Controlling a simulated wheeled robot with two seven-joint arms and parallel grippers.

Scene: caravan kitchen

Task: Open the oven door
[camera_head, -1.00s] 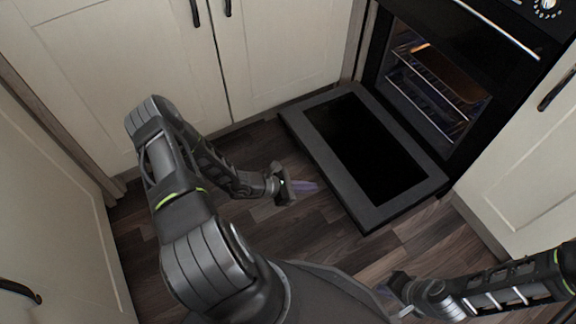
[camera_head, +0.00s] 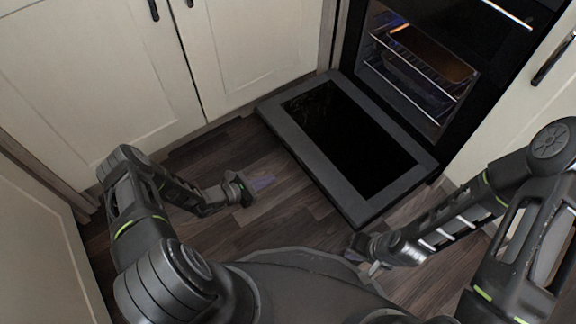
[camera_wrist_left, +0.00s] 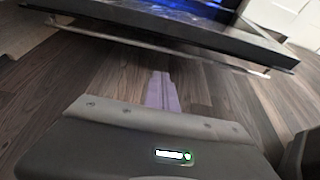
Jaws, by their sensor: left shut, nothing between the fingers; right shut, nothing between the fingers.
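The oven door (camera_head: 270,113) is folded down and lies open, about level, low over the floor in front of the oven (camera_head: 412,75). Its dark glass faces up and racks show inside the oven. My left gripper (camera_head: 262,184) is shut and empty, left of the door and apart from it. In the left wrist view its purple fingers (camera_wrist_left: 161,92) are together, with the door's edge (camera_wrist_left: 160,42) beyond them. My right gripper (camera_head: 357,243) is by the door's near right corner, below it in the picture; its fingers are mostly hidden.
Cream cabinets (camera_head: 90,75) stand on the left and behind, and another cream cabinet (camera_head: 520,100) is right of the oven. Bare wood floor (camera_head: 285,215) lies between my base and the door. A brown tray (camera_head: 430,52) sits on an oven rack.

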